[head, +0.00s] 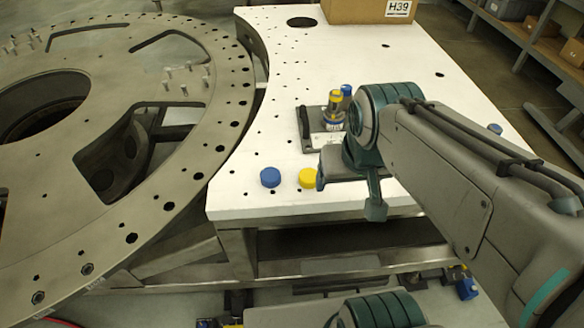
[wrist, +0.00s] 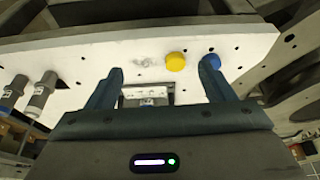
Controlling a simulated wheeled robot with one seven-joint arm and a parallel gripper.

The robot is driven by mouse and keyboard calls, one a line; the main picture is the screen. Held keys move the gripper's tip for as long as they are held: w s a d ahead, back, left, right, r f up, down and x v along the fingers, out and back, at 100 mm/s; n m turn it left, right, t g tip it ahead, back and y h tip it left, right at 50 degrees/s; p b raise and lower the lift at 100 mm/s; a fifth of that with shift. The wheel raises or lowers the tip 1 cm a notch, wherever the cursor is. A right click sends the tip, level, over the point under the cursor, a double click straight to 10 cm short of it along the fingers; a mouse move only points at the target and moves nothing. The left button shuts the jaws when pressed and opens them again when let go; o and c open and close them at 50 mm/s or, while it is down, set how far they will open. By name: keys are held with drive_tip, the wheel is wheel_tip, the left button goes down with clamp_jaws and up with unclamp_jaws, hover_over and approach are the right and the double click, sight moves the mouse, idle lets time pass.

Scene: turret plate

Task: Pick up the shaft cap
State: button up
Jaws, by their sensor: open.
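Two round caps stand near the front edge of the white table; I cannot tell which one the task calls the shaft cap. The blue cap (head: 270,177) is on the left and the yellow cap (head: 308,178) is just to its right. My gripper (head: 348,190) is right of the yellow cap, near the front edge, and partly hidden by my arm. In the wrist view, my gripper (wrist: 162,68) is open and empty. The yellow cap (wrist: 175,62) shows between the fingertips, and the blue cap (wrist: 211,60) shows at the right fingertip. Neither cap is held.
The white table (head: 285,75) has several small holes. A dark fixture (head: 309,137) with blue and yellow cylinders stands behind my gripper. A cardboard box (head: 350,11) sits at the back. A large metal ring (head: 215,125) lies left. The table's middle left is clear.

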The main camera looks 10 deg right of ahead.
drive_tip(key=w+a+m+g+b, duration=0.2)
drive_tip(key=w+a, duration=0.3)
drive_tip(key=w, duration=0.4)
drive_tip(key=m+g+b, duration=0.2)
drive_tip(key=m, duration=0.2)
hover_over(270, 174)
drive_tip(key=f, duration=1.2)
drive_tip(key=shift+a, duration=0.3)
drive_tip(key=f, duration=0.1)
drive_tip(key=f+p, duration=0.1)
drive_tip(key=f, duration=0.2)
drive_tip(key=shift+d+f, duration=0.4)
drive_tip(key=shift+f, duration=0.5)
drive_tip(key=c, duration=1)
